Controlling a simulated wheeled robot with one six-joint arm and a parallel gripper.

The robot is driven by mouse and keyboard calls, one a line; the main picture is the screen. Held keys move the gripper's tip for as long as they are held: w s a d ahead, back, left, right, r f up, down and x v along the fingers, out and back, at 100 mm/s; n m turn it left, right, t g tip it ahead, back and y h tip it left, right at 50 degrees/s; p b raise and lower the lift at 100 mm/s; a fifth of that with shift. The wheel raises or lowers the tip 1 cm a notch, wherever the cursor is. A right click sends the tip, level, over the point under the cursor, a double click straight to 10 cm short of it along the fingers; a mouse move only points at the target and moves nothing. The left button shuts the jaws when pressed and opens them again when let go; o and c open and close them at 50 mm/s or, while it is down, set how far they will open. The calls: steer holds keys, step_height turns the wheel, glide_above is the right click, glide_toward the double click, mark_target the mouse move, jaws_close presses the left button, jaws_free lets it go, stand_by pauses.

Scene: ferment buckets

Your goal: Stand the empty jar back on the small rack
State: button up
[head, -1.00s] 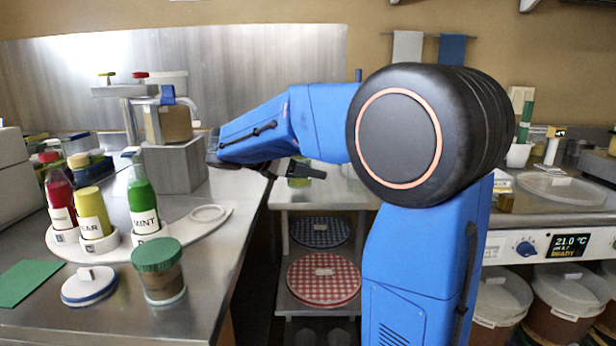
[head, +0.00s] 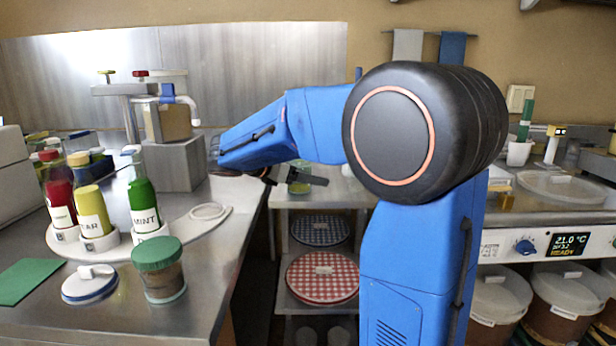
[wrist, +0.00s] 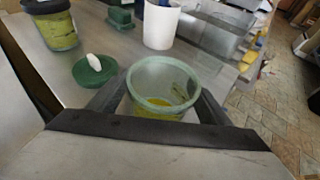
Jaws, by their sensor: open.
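A clear jar with a green rim (wrist: 163,75) stands upright and open on a steel surface in the wrist view, with some yellow at its bottom. My gripper (wrist: 160,92) is open, with one dark finger on each side of the jar; I cannot tell whether they touch it. In the head view my gripper (head: 296,179) is at the metal stand (head: 340,195) in the middle, and the jar (head: 299,187) shows partly behind a finger. I cannot tell for sure which thing is the small rack.
A green lid with a white knob (wrist: 95,68) lies beside the jar. A dark-lidded jar (wrist: 50,27), a white cup (wrist: 161,24) and a steel pan (wrist: 213,35) stand around it. The left counter holds a white bottle holder (head: 120,247) and a green-lidded jar (head: 160,270).

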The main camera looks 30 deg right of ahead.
steer(key=shift+r, duration=0.1)
steer(key=v, duration=1.2)
steer(key=shift+s+a, duration=0.1)
steer(key=shift+s, duration=0.2)
